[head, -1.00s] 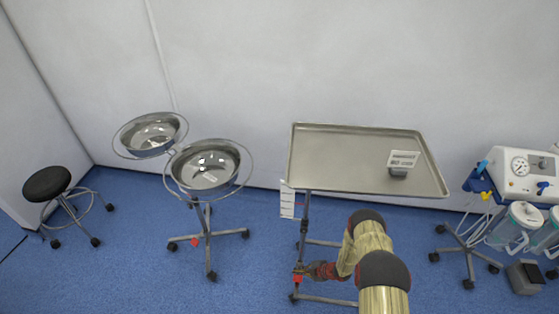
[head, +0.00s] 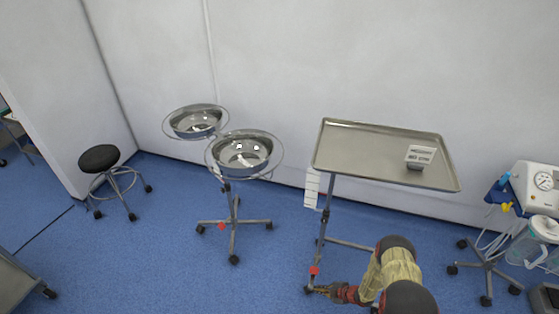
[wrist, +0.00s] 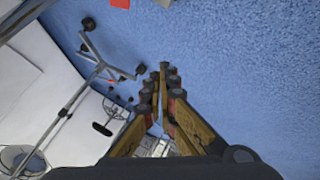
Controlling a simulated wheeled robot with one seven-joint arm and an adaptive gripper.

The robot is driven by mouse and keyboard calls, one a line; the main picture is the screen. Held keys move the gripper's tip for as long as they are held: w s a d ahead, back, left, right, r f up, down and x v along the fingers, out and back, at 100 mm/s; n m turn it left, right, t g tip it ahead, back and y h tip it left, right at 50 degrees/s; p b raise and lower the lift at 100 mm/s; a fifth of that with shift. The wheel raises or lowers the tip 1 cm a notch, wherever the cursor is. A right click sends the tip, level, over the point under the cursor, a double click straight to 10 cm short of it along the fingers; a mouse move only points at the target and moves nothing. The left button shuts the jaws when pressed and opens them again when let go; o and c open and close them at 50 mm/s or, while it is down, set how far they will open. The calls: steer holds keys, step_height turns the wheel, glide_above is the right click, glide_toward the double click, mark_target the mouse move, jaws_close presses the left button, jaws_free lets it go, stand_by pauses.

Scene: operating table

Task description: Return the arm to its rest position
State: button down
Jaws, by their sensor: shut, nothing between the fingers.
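My arm reaches in from the bottom right of the head view, bent, with my gripper (head: 312,289) low in front of the tray stand's foot. In the wrist view my gripper (wrist: 161,82) has its two fingers together with nothing between them, above blue floor. It is apart from the tray above; whether it touches the stand's foot cannot be told.
A steel tray (head: 360,150) on a stand carries a small grey block with a label (head: 420,155). Two basins (head: 243,155) on a wheeled stand and a black stool (head: 99,158) are left. A suction machine (head: 538,187) is right. Open floor lies between.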

steer(key=s+a+r+n+g+y, duration=0.1)
steer(key=s+a+n+g+y, duration=0.3)
steer(key=s+n, duration=0.65)
steer(key=s+d+r+n+g+h+p, duration=0.1)
steer(key=s+r+n+g+h, duration=0.15)
steer(key=r+n, duration=1.65)
steer(key=s+d+r+n+g+h, duration=0.3)
steer(key=r+n, duration=0.9)
steer(key=r, duration=1.4)
steer(key=s+r+n+t+h+p, duration=0.1)
steer(key=s+r+n+t+h, duration=0.2)
steer(key=r, duration=1.5)
steer(key=s+r+n+t+h+p, duration=0.1)
steer(key=s+r+n+t+h, duration=0.2)
steer(key=r, duration=1.5)
steer(key=s+n+t, duration=0.3)
steer(key=s+n, duration=0.1)
steer(key=s, duration=0.3)
steer(key=shift+s+d+n+t, duration=0.15)
steer(key=shift+n+t, duration=0.2)
